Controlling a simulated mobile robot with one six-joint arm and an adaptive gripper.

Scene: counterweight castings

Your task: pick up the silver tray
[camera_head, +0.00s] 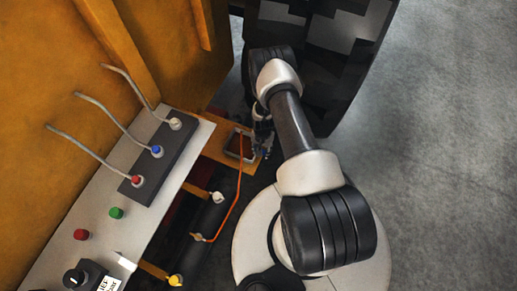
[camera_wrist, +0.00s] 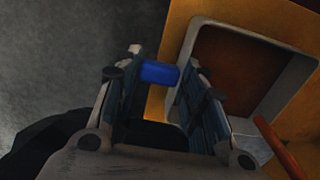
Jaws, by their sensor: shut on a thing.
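The silver tray (camera_head: 240,145) is a small square tray with a pale metal rim and a brown inside. It sits on an orange ledge, left of my gripper (camera_head: 262,152). In the wrist view the tray's rim (camera_wrist: 188,45) is at the upper right, partly behind the right finger. My gripper (camera_wrist: 162,62) has its fingertips on either side of a blue piece (camera_wrist: 159,72) and is shut on it. The blue piece lies close beside the tray's left rim. I cannot tell whether it is part of the tray.
An orange-red hose (camera_head: 232,208) runs near the tray and crosses its lower right corner in the wrist view. The orange ledge (camera_head: 214,149) adjoins a pale control panel (camera_head: 75,209) with buttons and levers. A dark checkered block (camera_head: 312,65) stands behind. Open grey floor lies right.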

